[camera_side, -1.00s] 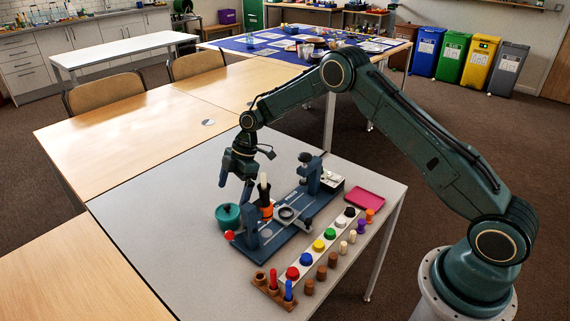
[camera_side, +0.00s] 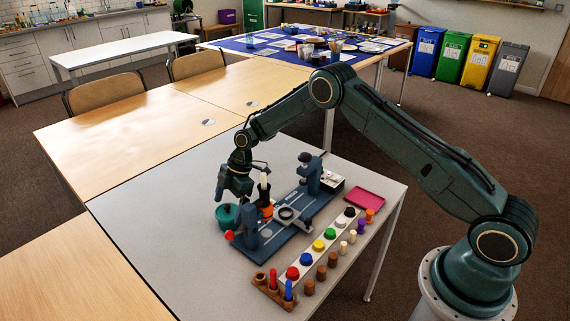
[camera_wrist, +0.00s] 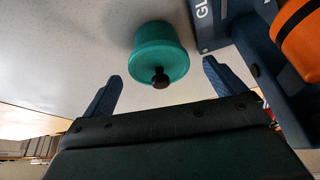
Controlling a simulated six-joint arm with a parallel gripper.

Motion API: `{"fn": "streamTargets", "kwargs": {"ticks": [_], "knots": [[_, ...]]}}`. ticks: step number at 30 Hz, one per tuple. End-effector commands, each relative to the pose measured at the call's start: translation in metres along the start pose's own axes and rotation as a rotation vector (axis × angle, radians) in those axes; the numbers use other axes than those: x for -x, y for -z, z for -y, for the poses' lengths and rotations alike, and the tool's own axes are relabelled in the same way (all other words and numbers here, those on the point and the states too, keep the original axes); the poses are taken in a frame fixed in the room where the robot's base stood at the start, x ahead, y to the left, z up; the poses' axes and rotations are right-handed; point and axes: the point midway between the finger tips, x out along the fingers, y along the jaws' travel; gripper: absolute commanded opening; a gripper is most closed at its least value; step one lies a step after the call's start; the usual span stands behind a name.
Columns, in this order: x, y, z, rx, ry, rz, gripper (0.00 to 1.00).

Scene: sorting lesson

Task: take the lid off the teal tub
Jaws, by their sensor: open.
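The teal tub (camera_side: 228,217) stands on the grey table at the left end of the blue fixture. In the wrist view the teal tub (camera_wrist: 160,42) shows with its teal lid (camera_wrist: 172,66) on and a black knob (camera_wrist: 160,78) on the lid. My gripper (camera_side: 231,198) is just above the tub in the side view. In the wrist view my gripper (camera_wrist: 160,78) is open, its two blue fingers on either side of the knob and apart from it. Nothing is between the fingers except the view of the knob and lid. The side view partly hides the lid behind the gripper.
A blue fixture (camera_side: 279,229) stands right beside the tub, with an orange cup (camera_side: 267,211) near my gripper. A white strip with several coloured knobs (camera_side: 318,245), a wooden holder (camera_side: 272,292) and a magenta tray (camera_side: 364,197) lie nearer the front. The table left of the tub is clear.

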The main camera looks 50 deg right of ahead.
Motion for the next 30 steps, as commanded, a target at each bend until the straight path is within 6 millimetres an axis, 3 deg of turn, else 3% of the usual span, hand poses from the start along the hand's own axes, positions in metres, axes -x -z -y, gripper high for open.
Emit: {"fn": "streamTargets", "kwargs": {"ticks": [2, 9, 22, 30], "knots": [[0.000, 0.000, 0.000, 0.000, 0.000, 0.000, 0.95], [0.000, 0.000, 0.000, 0.000, 0.000, 0.000, 0.48], [0.004, 0.002, 0.000, 0.000, 0.000, 0.000, 0.48], [0.029, 0.012, -0.001, 0.001, -0.003, 0.000, 0.48]]}}
